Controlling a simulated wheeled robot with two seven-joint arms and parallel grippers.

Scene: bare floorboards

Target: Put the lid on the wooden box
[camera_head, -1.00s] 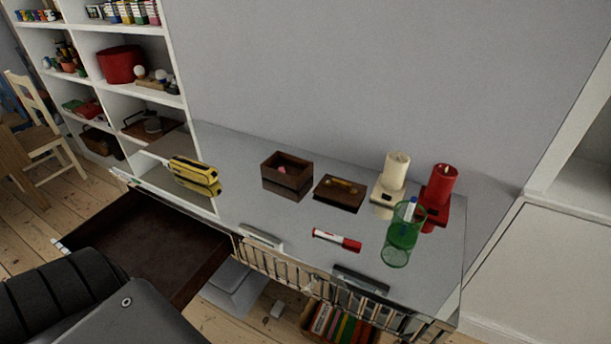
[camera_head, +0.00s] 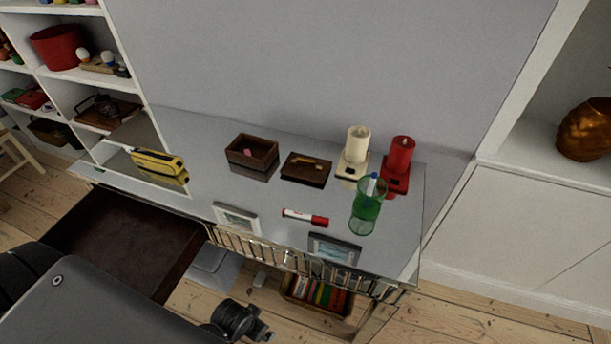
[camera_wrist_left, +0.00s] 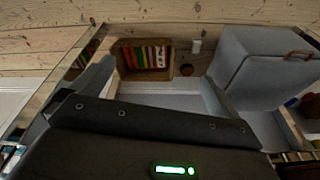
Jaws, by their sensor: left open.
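The dark wooden box (camera_head: 252,158) stands open-topped on the grey tabletop in the head view, with a small pink item (camera_head: 247,153) inside. The lid (camera_head: 306,170), a dark wooden slab with a gold-brown handle on top, lies flat just right of the box, apart from it. My left gripper (camera_wrist_left: 158,82) is open and empty in the left wrist view, which shows the floor and low items. A dark part of my arm shows at the bottom of the head view, well below the tabletop. My right gripper is not in view.
A cream candle (camera_head: 356,150), a red candle (camera_head: 399,162) and a green cup (camera_head: 367,208) stand right of the lid. A red-and-white marker (camera_head: 305,217) lies in front. A yellow case (camera_head: 160,163) lies at left. An open drawer (camera_head: 125,240) juts out front left.

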